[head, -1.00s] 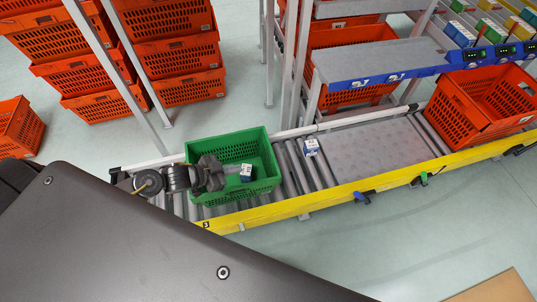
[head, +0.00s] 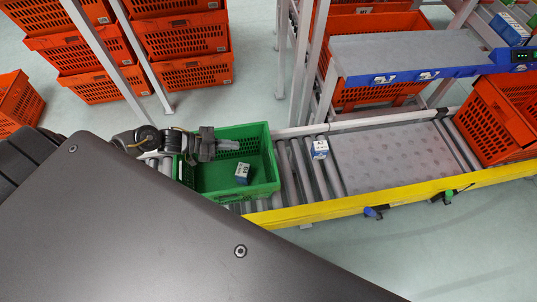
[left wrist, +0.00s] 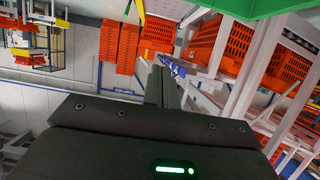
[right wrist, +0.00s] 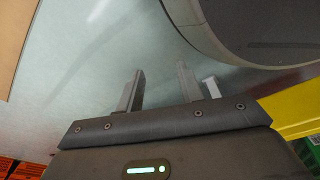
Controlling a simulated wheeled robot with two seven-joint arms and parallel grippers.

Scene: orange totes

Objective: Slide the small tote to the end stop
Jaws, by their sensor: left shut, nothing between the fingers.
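The small green tote (head: 262,187) sits on the roller conveyor in the head view, with a small blue-and-white box (head: 242,174) inside. My left gripper (head: 232,146) is shut and empty, over the left and back part of the tote; whether it touches a wall is unclear. In the left wrist view its fingers (left wrist: 158,86) are together, and a green part of the tote (left wrist: 235,8) crosses the top. My right gripper (right wrist: 160,84) is open and empty over the floor; my body hides it in the head view. I cannot make out the end stop.
The conveyor has a yellow front rail (head: 345,198). Another small box (head: 319,149) stands on the rollers right of the tote, beside a grey plate (head: 390,155). An orange tote (head: 497,120) is further right. Stacked orange totes (head: 183,45) and rack posts stand behind.

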